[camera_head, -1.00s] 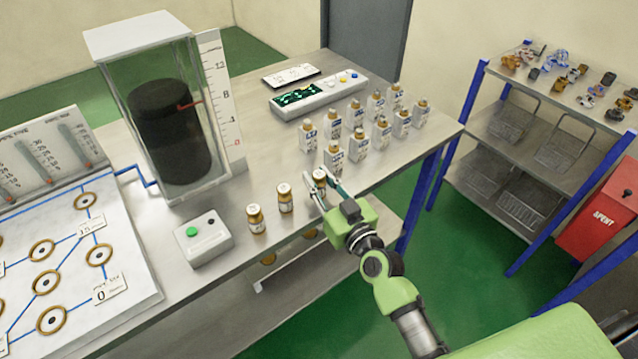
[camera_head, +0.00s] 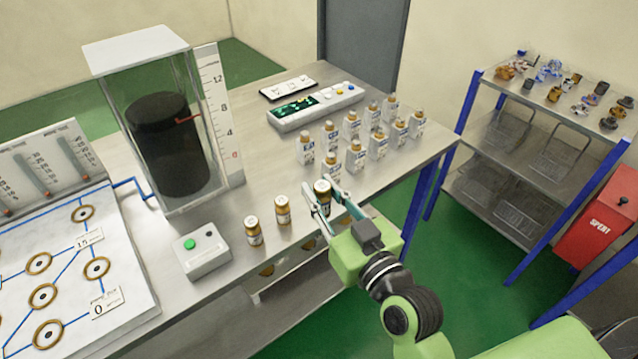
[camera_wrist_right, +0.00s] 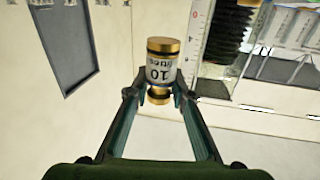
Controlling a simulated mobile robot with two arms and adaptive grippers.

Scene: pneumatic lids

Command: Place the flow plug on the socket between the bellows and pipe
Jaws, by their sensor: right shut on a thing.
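My right gripper (camera_head: 334,207) is shut on a small brass-and-white plug (camera_head: 322,190) near the table's front edge. In the right wrist view the plug (camera_wrist_right: 160,68) stands upright between the fingertips, with a brass top and a white label reading "10" and "litres". The dark bellows (camera_head: 168,145) stands in a clear case at the left of the table. A blue pipe (camera_head: 135,184) runs from the case to a white panel (camera_head: 65,268) with several brass-ringed sockets. Which socket (camera_head: 82,214) lies between bellows and pipe is not certain. My left gripper is not in view.
Two similar plugs (camera_head: 282,209) stand left of my gripper, beside a grey box (camera_head: 202,252) with a green button. Several white bottles (camera_head: 355,156) stand behind. A shelf (camera_head: 560,120) and red bin (camera_head: 601,220) are at the right.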

